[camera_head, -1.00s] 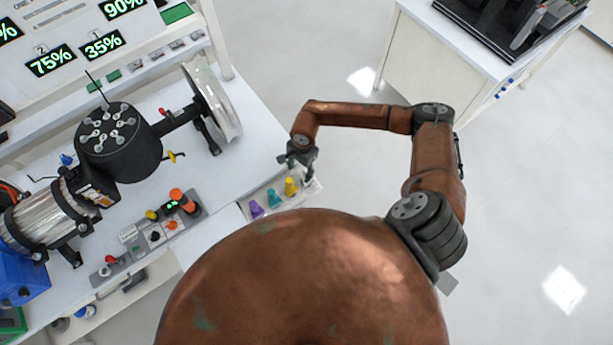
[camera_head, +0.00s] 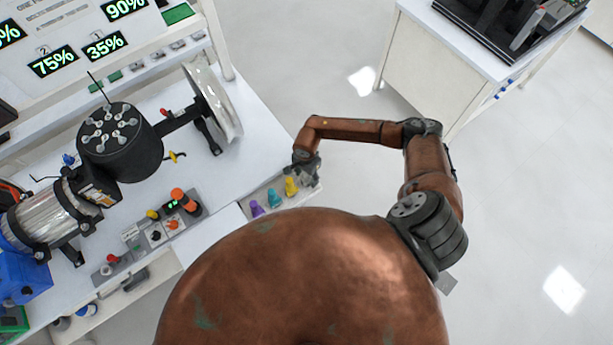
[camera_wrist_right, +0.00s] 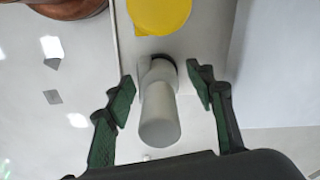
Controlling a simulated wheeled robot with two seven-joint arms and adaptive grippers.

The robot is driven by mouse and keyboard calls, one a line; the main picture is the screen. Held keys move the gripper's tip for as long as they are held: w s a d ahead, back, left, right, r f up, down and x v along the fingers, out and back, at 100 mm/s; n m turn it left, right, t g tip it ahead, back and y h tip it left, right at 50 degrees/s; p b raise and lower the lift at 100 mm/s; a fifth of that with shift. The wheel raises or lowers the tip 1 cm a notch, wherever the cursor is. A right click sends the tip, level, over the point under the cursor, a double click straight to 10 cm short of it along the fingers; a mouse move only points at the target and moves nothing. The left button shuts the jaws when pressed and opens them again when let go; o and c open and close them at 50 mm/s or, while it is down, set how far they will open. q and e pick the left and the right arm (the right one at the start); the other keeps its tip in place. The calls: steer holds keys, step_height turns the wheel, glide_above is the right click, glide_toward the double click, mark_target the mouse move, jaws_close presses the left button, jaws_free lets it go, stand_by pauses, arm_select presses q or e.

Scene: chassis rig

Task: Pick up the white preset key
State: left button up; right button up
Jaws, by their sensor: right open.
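The white preset key (camera_wrist_right: 159,112) stands in a pale tray (camera_wrist_right: 140,62) in the right wrist view, a light grey-white peg with a rounded end towards the camera. My right gripper (camera_wrist_right: 163,92) is open, with its green-padded fingers on either side of the key. A gap shows on each side, so neither finger appears to touch it. In the head view my right gripper (camera_head: 304,172) is over the tray's right end, and I cannot make out the white key beneath it. My left gripper is not in view.
A yellow key (camera_head: 291,187) stands next to the gripper, with a teal key (camera_head: 273,197) and a purple key (camera_head: 257,208) further along the row. The white workbench (camera_head: 235,165) carries a motor rig (camera_head: 120,140). Open floor lies to the right.

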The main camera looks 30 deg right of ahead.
steer(key=shift+c, duration=0.6)
jaws_close()
steer(key=shift+r, duration=0.2)
